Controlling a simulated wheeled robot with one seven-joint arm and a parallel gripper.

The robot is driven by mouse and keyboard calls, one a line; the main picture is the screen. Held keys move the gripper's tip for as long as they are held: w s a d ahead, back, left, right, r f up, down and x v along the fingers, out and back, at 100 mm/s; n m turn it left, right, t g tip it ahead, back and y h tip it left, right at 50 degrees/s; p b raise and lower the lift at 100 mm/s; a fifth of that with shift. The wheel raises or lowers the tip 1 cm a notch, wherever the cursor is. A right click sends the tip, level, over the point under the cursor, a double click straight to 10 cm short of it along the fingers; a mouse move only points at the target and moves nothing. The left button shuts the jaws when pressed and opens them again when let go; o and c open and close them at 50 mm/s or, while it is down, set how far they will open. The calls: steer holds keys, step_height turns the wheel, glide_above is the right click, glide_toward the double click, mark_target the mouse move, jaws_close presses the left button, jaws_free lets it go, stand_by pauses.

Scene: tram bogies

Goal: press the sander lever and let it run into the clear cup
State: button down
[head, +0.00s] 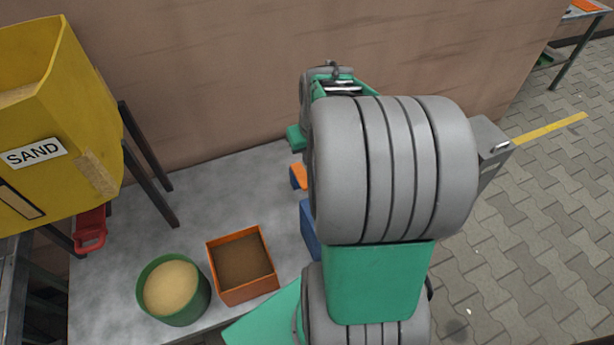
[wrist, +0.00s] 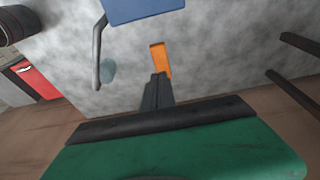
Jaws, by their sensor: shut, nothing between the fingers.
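The yellow sand hopper (head: 55,120), labelled SAND, stands at the left in the head view. A red lever-like part (head: 90,230) hangs under it, most likely the sander lever. My gripper (wrist: 158,80) shows in the wrist view with its dark fingers shut and empty, pointing towards a small orange block (wrist: 160,60) on the grey bench. I cannot tell whether they touch. A faint bluish see-through round thing (wrist: 108,71) on the bench may be the clear cup. In the head view my arm hides the gripper's fingers, and I make out no clear cup there.
A green tub of sand (head: 196,306) and an orange box with brown contents (head: 243,290) stand at the bench's (head: 150,255) front. A blue object (wrist: 143,10) with a grey bar lies near my gripper. Dark hopper legs (head: 147,160) stand at the left. A wall backs the bench.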

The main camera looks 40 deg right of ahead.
mark_target(306, 182)
steer(key=x, duration=0.3)
steer(key=s+x, duration=0.1)
steer(key=x, duration=0.5)
steer(key=shift+s+a+f, duration=0.15)
steer(key=shift+a+f, duration=0.05)
steer(key=shift+f, duration=0.1)
